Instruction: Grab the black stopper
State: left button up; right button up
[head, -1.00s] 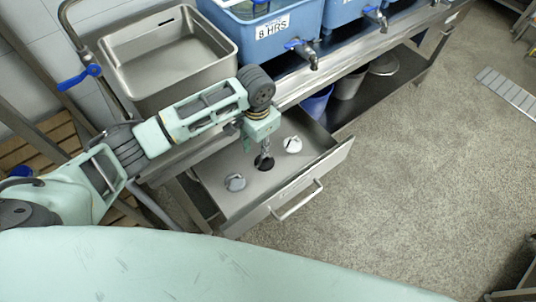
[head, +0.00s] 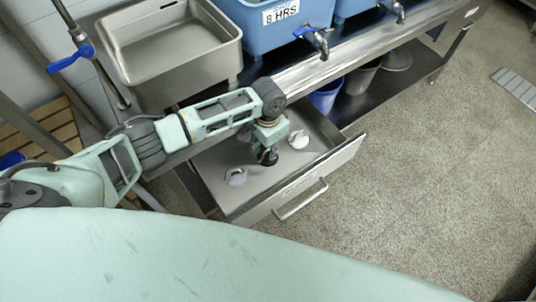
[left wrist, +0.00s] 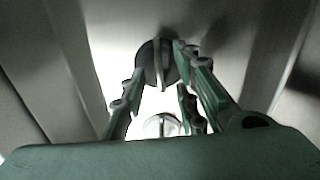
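The black stopper (head: 270,159) lies on the floor of the open metal drawer (head: 264,187), partly covered by my left gripper (head: 267,152) in the head view. In the left wrist view the black stopper (left wrist: 152,62) is a dark disc with a thin upright grip across it. The fingers of my left gripper (left wrist: 160,64) are apart, one on each side of the stopper's grip. I cannot tell whether they touch it. A white stopper (head: 299,140) lies to the right and a grey stopper (head: 236,177) to the left. My right gripper is not in view.
A metal sink (head: 175,45) and a blue tank (head: 275,25) with a tap stand on the steel bench above the drawer. A blue bucket (head: 326,96) and a grey bucket (head: 358,83) sit on the lower shelf. Drawer walls surround my left gripper.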

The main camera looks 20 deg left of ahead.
pick_arm(q)
jog(key=shift+f, duration=0.55)
grip_shut()
jog(key=shift+s, duration=0.1)
